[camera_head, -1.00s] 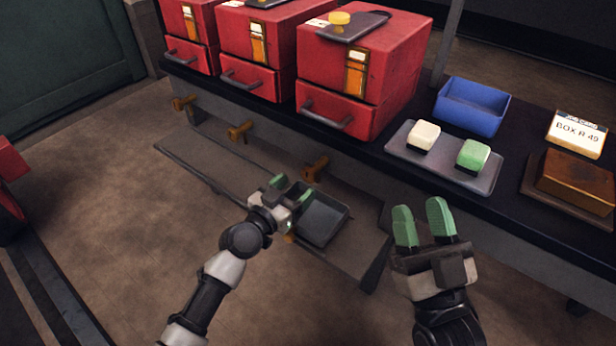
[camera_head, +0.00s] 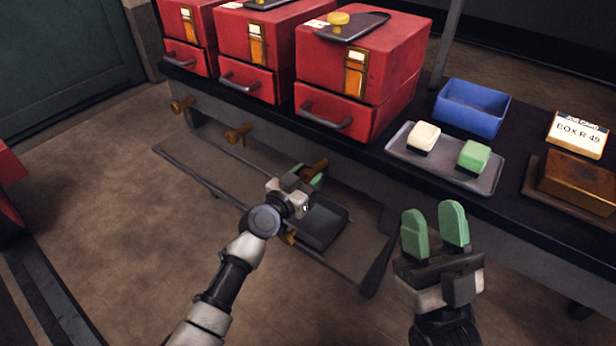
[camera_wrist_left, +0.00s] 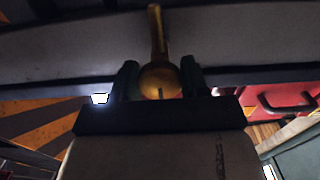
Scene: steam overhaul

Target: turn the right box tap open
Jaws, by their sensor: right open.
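The right box tap (camera_head: 315,168) is a brass tap under the bench, below the right red box (camera_head: 362,65). My left gripper (camera_head: 306,176) is at this tap, with its green fingers on either side of it. In the left wrist view, the tap's round brass end (camera_wrist_left: 160,80) sits between the two dark fingers, its stem pointing up in the picture. The fingers are close to the brass, but I cannot tell whether they press on it. My right gripper (camera_head: 434,230) is open and empty, in front of the bench at the right.
Two other brass taps (camera_head: 238,134) (camera_head: 183,105) stick out to the left. A grey tray (camera_head: 322,222) lies low under the right tap. On the bench are a blue bin (camera_head: 471,105), a tray (camera_head: 484,182) with two blocks, and a sign (camera_head: 577,134).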

